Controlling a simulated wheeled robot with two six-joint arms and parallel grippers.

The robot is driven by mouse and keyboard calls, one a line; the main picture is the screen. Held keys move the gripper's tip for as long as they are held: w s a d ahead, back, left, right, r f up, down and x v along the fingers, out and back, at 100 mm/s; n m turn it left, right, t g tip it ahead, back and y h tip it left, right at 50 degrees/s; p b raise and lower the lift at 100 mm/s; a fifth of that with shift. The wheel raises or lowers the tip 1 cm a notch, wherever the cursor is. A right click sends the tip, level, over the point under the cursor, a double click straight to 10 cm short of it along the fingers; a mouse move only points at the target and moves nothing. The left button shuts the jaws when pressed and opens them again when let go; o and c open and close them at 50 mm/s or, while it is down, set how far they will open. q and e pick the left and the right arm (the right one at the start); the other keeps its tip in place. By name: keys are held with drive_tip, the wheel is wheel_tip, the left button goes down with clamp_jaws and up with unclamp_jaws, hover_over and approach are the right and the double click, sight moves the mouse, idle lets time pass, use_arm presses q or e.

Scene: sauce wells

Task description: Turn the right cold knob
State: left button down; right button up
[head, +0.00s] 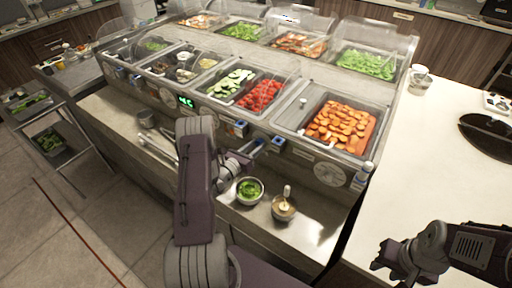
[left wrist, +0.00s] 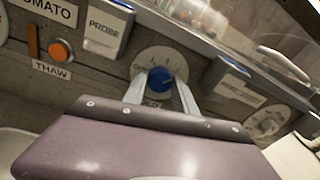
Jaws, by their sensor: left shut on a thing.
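A blue knob (left wrist: 161,79) sits on a round white dial plate (left wrist: 165,62) on the metal front panel of the counter. My left gripper (left wrist: 158,88) has a finger on each side of the knob and is shut on it. In the head view my left gripper (head: 254,148) reaches the panel below the food wells, and my arm hides much of that stretch of panel. My right gripper (head: 385,260) is at the lower right, away from the panel, and its jaw opening is unclear.
Another round dial (head: 328,173) is further right on the panel. A probe box (left wrist: 107,27) and an orange button (left wrist: 60,50) are left of the knob. A bowl of greens (head: 249,190) and a sauce cup (head: 284,208) stand on the shelf below. The white counter (head: 440,150) is largely clear.

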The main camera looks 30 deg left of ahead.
use_arm(q)
drive_tip(key=shift+d+f, duration=0.1)
drive_tip(key=shift+f, duration=0.1)
idle(0.3)
drive_tip(key=c, duration=1)
unclamp_jaws()
drive_tip(key=shift+r, duration=0.1)
drive_tip(key=shift+s, duration=0.1)
drive_tip(key=s+a+b, duration=0.1)
drive_tip(key=s, duration=0.7)
drive_tip(key=shift+s+a+r+b, duration=0.2)
drive_tip(key=shift+s+r+b, duration=0.1)
drive_tip(key=shift+s+b, duration=0.1)
